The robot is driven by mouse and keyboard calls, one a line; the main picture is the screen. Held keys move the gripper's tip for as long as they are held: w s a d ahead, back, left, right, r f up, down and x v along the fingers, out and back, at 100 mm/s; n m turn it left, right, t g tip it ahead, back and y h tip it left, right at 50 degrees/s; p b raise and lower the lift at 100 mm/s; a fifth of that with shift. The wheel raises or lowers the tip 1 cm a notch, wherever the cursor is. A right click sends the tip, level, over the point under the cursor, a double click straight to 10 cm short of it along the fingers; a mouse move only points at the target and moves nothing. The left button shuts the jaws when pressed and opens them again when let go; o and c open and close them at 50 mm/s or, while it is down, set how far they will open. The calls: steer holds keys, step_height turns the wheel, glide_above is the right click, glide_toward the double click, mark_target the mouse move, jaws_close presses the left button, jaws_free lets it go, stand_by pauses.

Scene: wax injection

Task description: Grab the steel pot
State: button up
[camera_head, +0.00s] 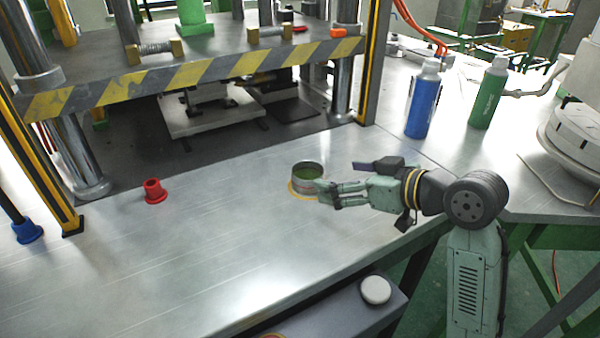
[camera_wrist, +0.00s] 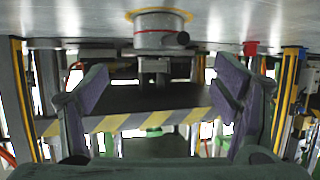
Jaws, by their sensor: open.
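The steel pot (camera_head: 307,172) is a short, open, round metal pot with something green inside. It stands on a yellow ring on the metal table in the head view. My gripper (camera_head: 328,193) is just to its right, held level with its fingers toward the pot; touching or apart cannot be told there. In the wrist view, which is upside down, the pot (camera_wrist: 158,32) hangs at the top centre, with a dark knob at its side. My gripper (camera_wrist: 162,92) is open and empty there, its two purple-padded fingers wide apart, the pot beyond their tips.
A red piece (camera_head: 154,191) stands to the left on the table (camera_head: 200,250). A press with a striped yellow-black beam (camera_head: 190,75) rises behind. A blue bottle (camera_head: 422,105) and a green bottle (camera_head: 488,95) stand at right.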

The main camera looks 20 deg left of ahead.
steer(key=p, duration=0.1)
glide_toward(297, 169)
steer(key=shift+w+a+f, duration=0.25)
steer(key=shift+a+f, duration=0.1)
steer(key=shift+a, duration=0.2)
steer(key=p+x, duration=0.2)
steer(key=x, duration=0.2)
steer(key=shift+w+a, duration=0.1)
steer(key=shift+a, duration=0.05)
steer(key=shift+w+a+f, duration=0.15)
steer(key=shift+a+f, duration=0.05)
steer(key=shift+a, duration=0.05)
steer(key=c, duration=1.5)
steer(key=shift+r, duration=0.15)
